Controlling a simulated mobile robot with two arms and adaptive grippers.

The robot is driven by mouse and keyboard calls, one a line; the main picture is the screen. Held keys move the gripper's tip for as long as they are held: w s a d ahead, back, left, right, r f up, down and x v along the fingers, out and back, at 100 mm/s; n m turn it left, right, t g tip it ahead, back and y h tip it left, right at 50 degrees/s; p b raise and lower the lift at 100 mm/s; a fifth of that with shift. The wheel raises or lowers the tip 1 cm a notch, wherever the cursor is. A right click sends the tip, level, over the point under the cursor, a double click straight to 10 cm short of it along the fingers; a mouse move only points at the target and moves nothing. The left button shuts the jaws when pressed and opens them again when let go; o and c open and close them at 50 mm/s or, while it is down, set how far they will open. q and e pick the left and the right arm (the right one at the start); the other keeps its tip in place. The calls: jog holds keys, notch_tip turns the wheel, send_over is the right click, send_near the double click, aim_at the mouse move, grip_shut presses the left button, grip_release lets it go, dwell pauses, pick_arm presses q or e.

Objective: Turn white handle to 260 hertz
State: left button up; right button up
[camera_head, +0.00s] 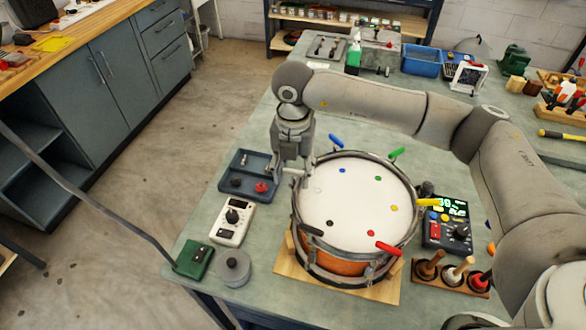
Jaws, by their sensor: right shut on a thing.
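The drum (352,205) stands on a wooden base on the bench, with a pale head and an orange shell. Coloured handles sit around its rim: blue (336,140), green (397,153), yellow (428,202), red (389,248) and black (312,231). My right gripper (297,176) points down at the drum's upper-left rim, shut on what appears to be the white handle, which the fingers mostly hide. A tuner box (437,238) with a green display and a dial stands right of the drum. Its digits are too small to read surely. My left gripper is out of view.
A dark tray (233,187) with small parts, a white meter (221,224), a green box (194,260) and a grey round weight (234,272) lie left of the drum. A wooden stand (424,275) of mallets or knobs is at right. My right arm spans the bench behind the drum.

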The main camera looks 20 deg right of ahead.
aim_at(293, 170)
jog(key=shift+f+n+b, duration=0.15)
jog(key=shift+n+b, duration=0.25)
jog(key=shift+b, duration=0.35)
jog(key=n+b, duration=0.3)
jog(key=b, duration=0.1)
jog(key=shift+b, duration=0.3)
jog(key=shift+n+b, duration=1.25)
jog(key=shift+n, duration=0.15)
jog(key=shift+r, duration=0.2)
jog(key=o, duration=1)
jog(key=shift+r, duration=0.1)
notch_tip(293, 170, up, 12)
jog(key=shift+f, duration=0.1)
